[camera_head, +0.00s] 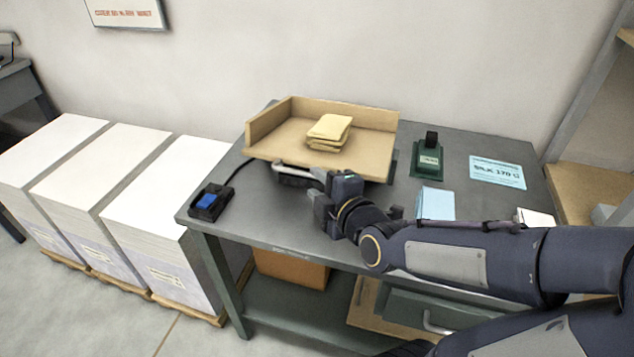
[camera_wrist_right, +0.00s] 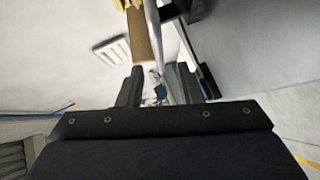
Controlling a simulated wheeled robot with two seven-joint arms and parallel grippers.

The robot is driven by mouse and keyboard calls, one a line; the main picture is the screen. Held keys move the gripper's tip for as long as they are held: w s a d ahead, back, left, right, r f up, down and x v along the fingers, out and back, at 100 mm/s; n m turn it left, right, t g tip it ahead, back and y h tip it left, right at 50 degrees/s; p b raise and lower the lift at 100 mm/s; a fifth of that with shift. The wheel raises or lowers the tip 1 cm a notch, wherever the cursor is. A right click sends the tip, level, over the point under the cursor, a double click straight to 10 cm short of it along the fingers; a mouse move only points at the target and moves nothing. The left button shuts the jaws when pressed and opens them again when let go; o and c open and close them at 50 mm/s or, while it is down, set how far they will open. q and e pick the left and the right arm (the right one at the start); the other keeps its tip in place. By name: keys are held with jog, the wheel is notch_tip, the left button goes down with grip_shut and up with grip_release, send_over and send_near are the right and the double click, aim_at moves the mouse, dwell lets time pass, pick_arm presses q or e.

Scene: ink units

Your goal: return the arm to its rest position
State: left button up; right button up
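My right arm comes in from the right in the head view. My left gripper is not in view.
The tan tray (camera_head: 263,146) with several yellowish packets (camera_head: 329,130) sits on the grey table (camera_head: 385,212). A black device with a blue top (camera_head: 209,202) is at left, a green device (camera_head: 428,160) at right. White paper stacks (camera_head: 155,190) stand left of the table.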

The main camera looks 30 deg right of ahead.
jog(key=s+a+r+m+g+y+p, duration=0.2)
jog(key=s+a+m+g+p, duration=0.1)
jog(key=s+m, duration=0.5)
jog(key=s+a+r+m+g+y+p, duration=0.2)
jog(key=s+a+r+m+g+p, duration=0.1)
jog(key=s+m+g+p, duration=0.3)
jog(key=s+a+m+p, duration=0.1)
jog(key=s+m, duration=0.1)
jog(key=shift+s+a+g+y, duration=0.2)
jog(key=shift+s+g+y, duration=0.1)
jog(key=shift+s, duration=0.1)
dwell(0.4)
